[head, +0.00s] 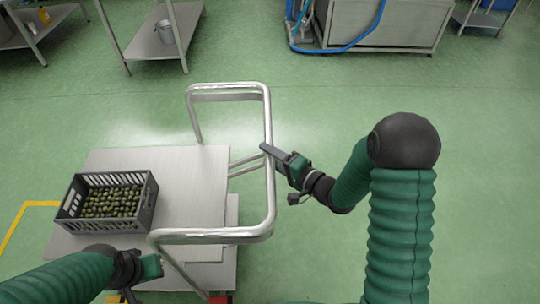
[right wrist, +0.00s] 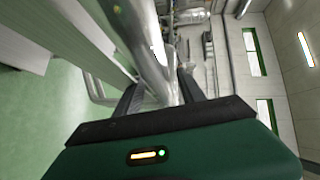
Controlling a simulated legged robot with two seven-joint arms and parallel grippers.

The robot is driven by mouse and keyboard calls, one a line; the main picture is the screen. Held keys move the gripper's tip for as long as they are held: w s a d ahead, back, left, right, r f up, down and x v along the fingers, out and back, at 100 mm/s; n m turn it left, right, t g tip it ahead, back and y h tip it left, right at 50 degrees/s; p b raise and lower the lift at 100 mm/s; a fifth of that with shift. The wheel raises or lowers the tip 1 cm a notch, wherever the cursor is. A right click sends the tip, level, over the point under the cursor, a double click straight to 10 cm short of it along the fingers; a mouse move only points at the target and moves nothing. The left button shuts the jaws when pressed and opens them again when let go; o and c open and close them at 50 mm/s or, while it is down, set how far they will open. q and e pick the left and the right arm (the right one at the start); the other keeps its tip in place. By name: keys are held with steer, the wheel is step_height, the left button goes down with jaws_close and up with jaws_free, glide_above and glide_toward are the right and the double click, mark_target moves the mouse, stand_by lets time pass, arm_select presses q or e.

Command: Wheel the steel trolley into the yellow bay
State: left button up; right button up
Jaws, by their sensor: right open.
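The steel trolley (head: 190,165) stands in the lower left of the head view, with a tubular push handle (head: 269,190) on its right side. A grey crate of olives (head: 148,213) sits on its top deck. My right gripper (head: 270,152) is open at the handle's long bar. In the right wrist view the bar (right wrist: 152,50) runs between the two fingers (right wrist: 160,92); I cannot tell if they touch it. My left gripper (head: 135,283) is low, by the trolley's near edge, its fingers partly cut off. Yellow floor tape (head: 22,217), a corner of the bay, shows left of the trolley.
A steel shelf with a bucket (head: 165,31) stands at the back left, beside another table. A large steel tank (head: 375,25) with a blue hose (head: 340,49) stands at the back right. The green floor between them and the trolley is clear.

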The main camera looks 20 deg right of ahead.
steer(key=shift+c, duration=0.4)
steer(key=c, duration=0.9)
jaws_close()
steer(key=shift+a+f, duration=0.1)
steer(key=shift+f, duration=0.05)
